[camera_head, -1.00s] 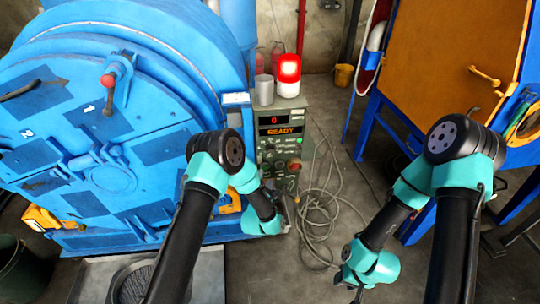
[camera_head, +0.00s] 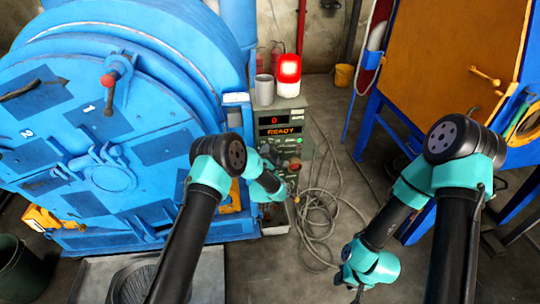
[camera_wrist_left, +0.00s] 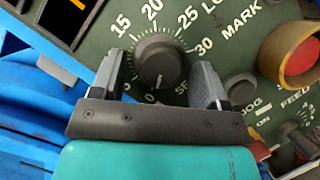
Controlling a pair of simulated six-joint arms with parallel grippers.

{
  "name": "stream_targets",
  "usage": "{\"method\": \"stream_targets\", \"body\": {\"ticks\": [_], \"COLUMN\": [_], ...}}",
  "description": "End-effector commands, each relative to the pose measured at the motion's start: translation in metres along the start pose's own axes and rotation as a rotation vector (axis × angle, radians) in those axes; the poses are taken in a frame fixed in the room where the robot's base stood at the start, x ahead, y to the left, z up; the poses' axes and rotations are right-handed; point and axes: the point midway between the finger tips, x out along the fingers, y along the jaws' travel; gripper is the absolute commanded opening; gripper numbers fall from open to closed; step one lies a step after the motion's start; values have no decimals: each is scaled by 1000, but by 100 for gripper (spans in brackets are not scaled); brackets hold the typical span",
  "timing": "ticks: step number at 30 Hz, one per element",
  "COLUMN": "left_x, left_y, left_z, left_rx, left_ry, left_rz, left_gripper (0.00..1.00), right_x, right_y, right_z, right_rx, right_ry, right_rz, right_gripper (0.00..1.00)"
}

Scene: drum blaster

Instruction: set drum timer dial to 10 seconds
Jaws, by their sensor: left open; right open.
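The timer dial (camera_wrist_left: 160,60) is a dark round knob on the green control panel (camera_wrist_left: 245,45). A white mark on its lower edge points down toward the zero end of the scale. The printed 15, 20, 25 and 30 show around it; the 5 and 10 are not readable. My left gripper (camera_wrist_left: 160,82) is open, with one finger on each side of the dial; I cannot tell whether they touch it. In the head view the left gripper (camera_head: 284,192) is at the panel's lower front, partly hidden. My right gripper (camera_head: 357,293) is open and empty above the floor.
The panel display (camera_head: 281,125) reads 0 and READY, with a lit red beacon (camera_head: 288,75) above. The blue drum machine (camera_head: 100,130) is left of the panel. A red button (camera_wrist_left: 302,55) sits right of the dial. A hose (camera_head: 322,205) lies coiled on the floor.

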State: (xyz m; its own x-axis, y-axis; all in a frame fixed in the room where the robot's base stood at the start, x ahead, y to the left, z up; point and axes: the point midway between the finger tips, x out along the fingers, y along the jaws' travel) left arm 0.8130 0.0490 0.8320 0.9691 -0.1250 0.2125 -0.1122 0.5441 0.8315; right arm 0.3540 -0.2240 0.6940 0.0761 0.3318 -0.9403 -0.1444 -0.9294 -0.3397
Motion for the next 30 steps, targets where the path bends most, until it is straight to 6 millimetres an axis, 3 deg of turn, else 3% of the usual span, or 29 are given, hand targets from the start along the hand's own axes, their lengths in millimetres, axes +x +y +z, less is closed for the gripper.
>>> {"method": "stream_targets", "body": {"ticks": [5, 20, 30], "left_x": [0, 0, 0], "left_y": [0, 0, 0], "left_z": [0, 0, 0], "left_rx": [0, 0, 27], "left_ry": [0, 0, 0], "left_rz": [0, 0, -11], "left_gripper": [68, 21, 20], "right_x": [0, 0, 0], "right_y": [0, 0, 0], "right_z": [0, 0, 0], "right_rx": [0, 0, 0], "right_ry": [0, 0, 0], "right_rz": [0, 0, 0], "right_gripper": [43, 43, 43]}}
